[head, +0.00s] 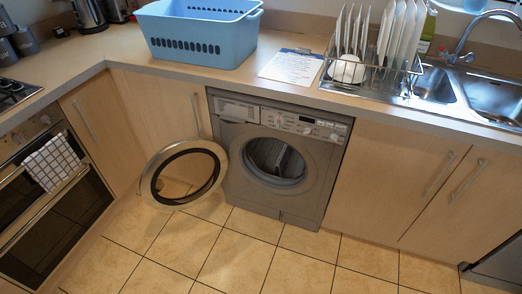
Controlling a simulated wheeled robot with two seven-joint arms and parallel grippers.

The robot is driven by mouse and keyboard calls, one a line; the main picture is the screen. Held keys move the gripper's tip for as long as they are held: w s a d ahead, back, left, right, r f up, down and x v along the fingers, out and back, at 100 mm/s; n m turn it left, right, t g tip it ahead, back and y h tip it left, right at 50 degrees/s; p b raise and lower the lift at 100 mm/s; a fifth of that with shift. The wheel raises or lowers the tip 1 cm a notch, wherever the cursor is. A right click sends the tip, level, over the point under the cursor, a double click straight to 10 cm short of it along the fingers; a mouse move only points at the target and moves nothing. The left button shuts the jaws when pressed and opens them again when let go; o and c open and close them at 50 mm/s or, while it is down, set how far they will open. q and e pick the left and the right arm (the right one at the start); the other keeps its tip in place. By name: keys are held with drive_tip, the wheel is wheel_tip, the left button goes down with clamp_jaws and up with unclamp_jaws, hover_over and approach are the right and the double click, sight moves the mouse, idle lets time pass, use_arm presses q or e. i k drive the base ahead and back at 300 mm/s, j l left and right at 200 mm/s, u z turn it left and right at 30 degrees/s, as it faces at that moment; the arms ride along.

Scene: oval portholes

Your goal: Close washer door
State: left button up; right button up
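The grey washer (313,184) stands under the counter in the middle of the head view. Its round door (152,187) is swung wide open to the left, with a metal ring around a see-through middle. The drum opening (276,162) is uncovered and dark inside, and I cannot make out any laundry in it. The control panel (290,121) runs along the washer's top front. Neither of my grippers shows in the head view.
The counter (300,96) overhangs the washer and holds a blue basket (203,54), a paper sheet (292,67) and a dish rack (368,77). An oven (62,215) stands at left, cabinets (385,185) at right. The tiled floor (240,262) in front is clear.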

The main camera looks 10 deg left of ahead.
sight(150, 185)
drive_tip(key=k+u, duration=0.15)
drive_tip(key=k, duration=0.35)
drive_tip(key=u, duration=0.3)
drive_tip(key=i+j+u, duration=0.4)
drive_tip(key=i+u, duration=0.4)
